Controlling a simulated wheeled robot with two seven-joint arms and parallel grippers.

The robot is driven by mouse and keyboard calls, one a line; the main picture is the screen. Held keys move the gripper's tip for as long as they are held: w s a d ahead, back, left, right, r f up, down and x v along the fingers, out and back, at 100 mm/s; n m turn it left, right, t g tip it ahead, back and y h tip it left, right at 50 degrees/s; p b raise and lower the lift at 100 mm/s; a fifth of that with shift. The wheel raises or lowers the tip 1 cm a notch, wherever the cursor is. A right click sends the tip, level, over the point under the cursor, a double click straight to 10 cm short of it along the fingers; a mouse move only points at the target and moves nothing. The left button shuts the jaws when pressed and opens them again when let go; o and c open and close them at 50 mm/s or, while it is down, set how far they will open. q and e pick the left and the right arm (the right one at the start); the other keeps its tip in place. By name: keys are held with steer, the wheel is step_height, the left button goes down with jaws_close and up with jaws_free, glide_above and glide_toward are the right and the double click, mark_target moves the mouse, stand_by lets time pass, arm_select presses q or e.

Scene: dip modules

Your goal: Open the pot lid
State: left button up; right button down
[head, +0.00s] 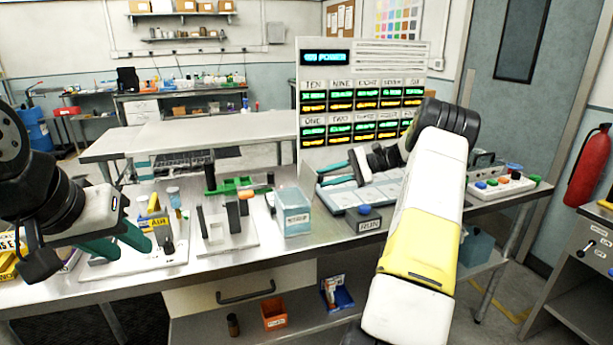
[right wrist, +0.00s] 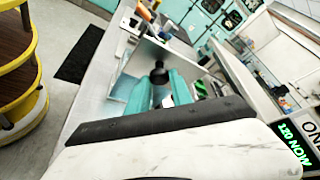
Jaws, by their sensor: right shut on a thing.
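My right gripper (head: 322,174) reaches left over the front of the pale lidded unit (head: 378,194) below the display panel. In the right wrist view its teal fingers (right wrist: 160,88) close on a dark round knob (right wrist: 158,72). Whether this knob belongs to the pot lid cannot be told, as the fingers and arm hide what is under it. No pot can be made out clearly in either view. My left gripper (head: 120,243) is at the left front of the table, its teal fingers apart with nothing between them.
A RUN button box (head: 366,221) is near the front edge. The tall display panel (head: 352,100) stands behind. A white button strip (head: 502,187) lies right.

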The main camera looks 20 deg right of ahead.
steer(key=shift+s+d+f, duration=0.1)
steer(key=shift+d+f, duration=0.15)
steer(key=shift+f, duration=0.55)
steer(key=c, duration=1.1)
jaws_free()
steer(key=shift+a, duration=0.1)
steer(key=shift+c, duration=0.2)
steer(key=shift+r, duration=0.2)
steer(key=v, duration=0.7)
steer(key=shift+d+r, duration=0.15)
steer(key=shift+d, duration=0.2)
steer(key=shift+s+d, duration=0.1)
